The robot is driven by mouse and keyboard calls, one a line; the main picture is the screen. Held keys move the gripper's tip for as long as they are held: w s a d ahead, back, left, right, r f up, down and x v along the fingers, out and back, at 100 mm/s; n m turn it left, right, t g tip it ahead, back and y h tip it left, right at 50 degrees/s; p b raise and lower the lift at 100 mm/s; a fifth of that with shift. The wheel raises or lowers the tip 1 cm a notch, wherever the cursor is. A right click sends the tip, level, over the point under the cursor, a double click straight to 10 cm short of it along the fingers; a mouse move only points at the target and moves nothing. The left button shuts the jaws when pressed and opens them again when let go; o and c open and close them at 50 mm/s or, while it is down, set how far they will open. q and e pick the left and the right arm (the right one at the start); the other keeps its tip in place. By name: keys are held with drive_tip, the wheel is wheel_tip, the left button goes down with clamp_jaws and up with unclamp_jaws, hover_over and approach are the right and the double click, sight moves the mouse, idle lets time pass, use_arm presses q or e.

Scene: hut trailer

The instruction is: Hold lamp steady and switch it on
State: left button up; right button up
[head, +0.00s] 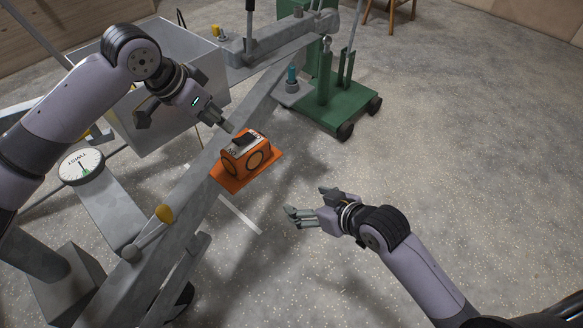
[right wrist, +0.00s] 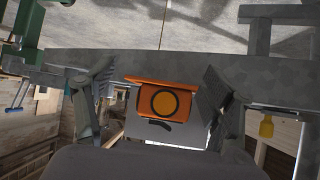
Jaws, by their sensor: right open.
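In the right wrist view the lamp (right wrist: 165,102) appears upside down between the open fingers.
A round white dial (head: 82,167) stands at left, a grey metal box (head: 160,118) behind the left arm. A green wheeled stand (head: 325,100) is behind the lamp. Floor at right is clear.

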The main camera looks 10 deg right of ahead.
sight(246, 154)
drive_tip(key=o, duration=0.5)
drive_tip(key=w+a+r+y, duration=0.1)
drive_tip(key=r, duration=0.2)
drive_tip(key=a+r+n+y, duration=0.1)
drive_tip(key=r, duration=0.2)
drive_tip(key=w+a+r+t, duration=0.1)
drive_tip(key=r, duration=0.1)
drive_tip(key=shift+w+a+r+n+y, duration=0.15)
drive_tip(key=shift+w+r+n+y, duration=0.15)
drive_tip(key=shift+r+n+y, duration=0.1)
drive_tip(key=x, duration=1.7)
drive_tip(key=shift+w+a+r, duration=0.15)
drive_tip(key=shift+w+r, duration=0.05)
drive_tip(key=shift+r, duration=0.15)
drive_tip(key=shift+c, duration=0.3)
